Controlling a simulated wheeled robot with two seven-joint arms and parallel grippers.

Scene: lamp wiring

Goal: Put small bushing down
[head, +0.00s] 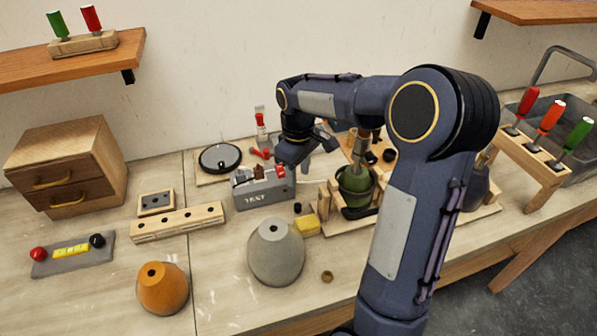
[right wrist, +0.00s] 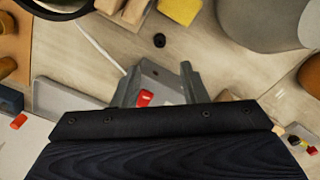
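A small black bushing (head: 297,207) stands on the table beside a yellow block (head: 306,225), in front of the grey test box (head: 262,190). It also shows in the right wrist view as a small dark ring (right wrist: 159,40), beyond my fingertips and apart from them. A small brass-coloured ring (head: 327,276) lies nearer the front edge. My right gripper (head: 304,166) is above and behind the test box; its fingers are partly hidden in the head view. In the right wrist view its two fingers (right wrist: 158,85) are apart, with nothing held between them. My left gripper is out of view.
A grey cone shade (head: 275,253) and an orange shade (head: 162,288) stand in front. A wooden fixture with a green lamp body (head: 355,187) is to the right, partly behind my arm. A holed wooden rail (head: 178,222) lies left. The table between the shades is clear.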

